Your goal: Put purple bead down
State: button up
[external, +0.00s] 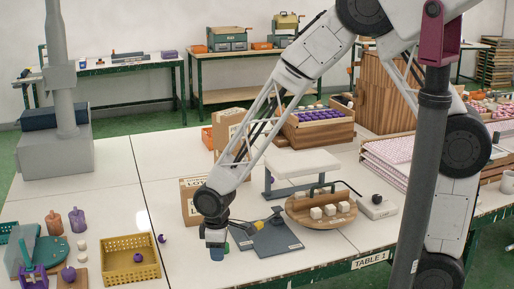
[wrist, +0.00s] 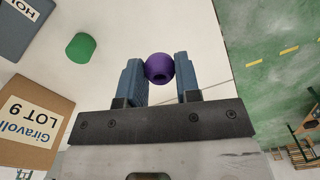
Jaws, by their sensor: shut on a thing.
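A purple bead (wrist: 159,67) with a dark hole sits between the two blue fingers of my gripper (wrist: 160,80) in the wrist view. The fingers are shut on it from both sides. In the external view my gripper (external: 216,252) points down over the white table, near its front edge. The held bead cannot be made out there. Another purple bead (external: 162,239) is to the left of my gripper, by the yellow basket (external: 130,262). More purple beads (external: 68,273) are at the far left.
A green cylinder (wrist: 81,47) stands close to my gripper. A cardboard box (wrist: 30,130) and a dark plate (wrist: 25,25) are at the left of the wrist view. Green floor lies beyond the table edge.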

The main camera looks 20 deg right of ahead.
jog(key=w+a+r, duration=0.1)
jog(key=w+a, duration=0.3)
jog(key=a, duration=0.5)
jog(key=w+a+r, duration=0.2)
jog(key=w+a, duration=0.3)
jog(key=a, duration=0.4)
jog(key=w+a+r, duration=0.2)
jog(key=w+a, duration=0.2)
jog(key=a, duration=0.5)
jog(key=shift+w+a, duration=0.15)
jog(key=shift+a, duration=0.2)
send_over(123, 262)
jog(key=shift+f, duration=3.05)
jog(key=shift+f, duration=0.1)
jog(key=shift+f, duration=1.75)
jog(key=shift+f, duration=0.1)
jog(key=o, duration=0.9)
